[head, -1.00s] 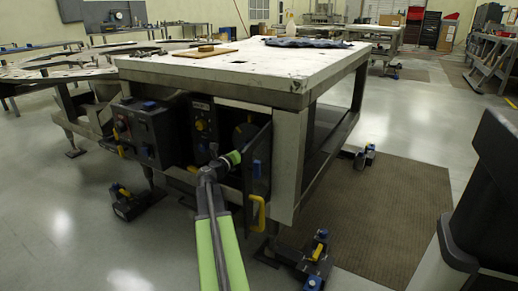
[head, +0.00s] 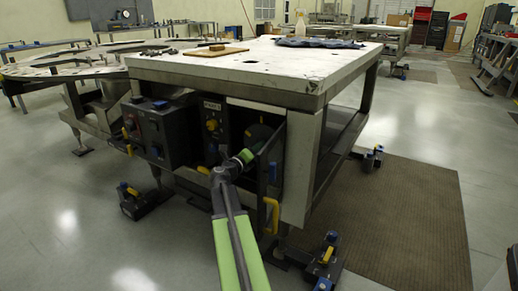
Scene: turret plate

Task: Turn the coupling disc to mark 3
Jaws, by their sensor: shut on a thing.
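A dark rounded part (head: 259,133), which looks like the coupling disc, sits in the shaded bay under the white-topped table, behind an open dark panel. Its marks are too small and dark to read. My gripper (head: 248,156), at the end of my green and grey arm, reaches into the bay at the lower front of this part. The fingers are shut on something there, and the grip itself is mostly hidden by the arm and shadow.
The open panel with a yellow handle (head: 271,214) stands just right of my gripper. The white-topped table (head: 285,68) overhangs the bay. Foot clamps (head: 325,258) stand on the floor.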

